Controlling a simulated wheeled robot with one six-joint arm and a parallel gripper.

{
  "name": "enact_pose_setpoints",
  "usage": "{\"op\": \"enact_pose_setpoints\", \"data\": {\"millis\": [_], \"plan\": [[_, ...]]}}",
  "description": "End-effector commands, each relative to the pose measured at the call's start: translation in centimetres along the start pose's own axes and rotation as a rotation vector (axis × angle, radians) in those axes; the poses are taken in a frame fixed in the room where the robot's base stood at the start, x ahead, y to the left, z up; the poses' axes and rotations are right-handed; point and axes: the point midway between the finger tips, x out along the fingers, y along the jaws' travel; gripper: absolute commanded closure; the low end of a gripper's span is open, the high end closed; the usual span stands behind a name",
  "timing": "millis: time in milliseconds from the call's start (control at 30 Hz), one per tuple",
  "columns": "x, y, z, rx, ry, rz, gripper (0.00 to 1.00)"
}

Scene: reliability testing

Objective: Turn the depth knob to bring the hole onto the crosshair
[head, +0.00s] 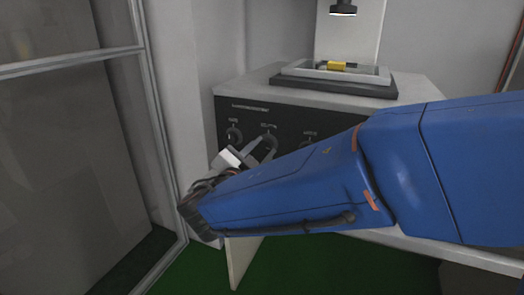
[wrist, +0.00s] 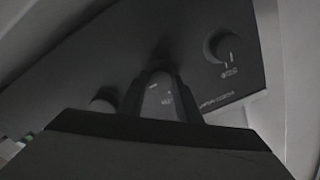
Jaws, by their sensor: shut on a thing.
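A row of three dark knobs sits on the black front panel (head: 285,121): a left knob (head: 233,134), a middle knob (head: 269,140) and a right knob partly behind my arm. My gripper (head: 262,148) is shut on the middle knob, one finger on each side. The wrist view shows this knob (wrist: 160,98) between the dark fingers. The labels are too small to read, so I cannot tell which is the depth knob. A yellow piece (head: 336,66) lies on the pale tray (head: 306,70). The hole and crosshair cannot be made out.
A dark-tipped column head (head: 343,9) hangs above the tray. The wrist view shows neighbouring knobs at right (wrist: 221,47) and left (wrist: 103,102), close to the fingers. A glass-panelled metal frame (head: 150,110) stands at left.

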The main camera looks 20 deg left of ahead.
Motion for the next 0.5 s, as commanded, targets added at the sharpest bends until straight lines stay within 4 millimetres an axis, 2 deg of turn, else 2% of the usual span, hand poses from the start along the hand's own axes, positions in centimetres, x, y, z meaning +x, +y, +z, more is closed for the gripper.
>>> {"op": "enact_pose_setpoints", "data": {"millis": [500], "plan": [[-0.05,0.21,0.23,0.067,-0.003,0.003,0.92]]}}
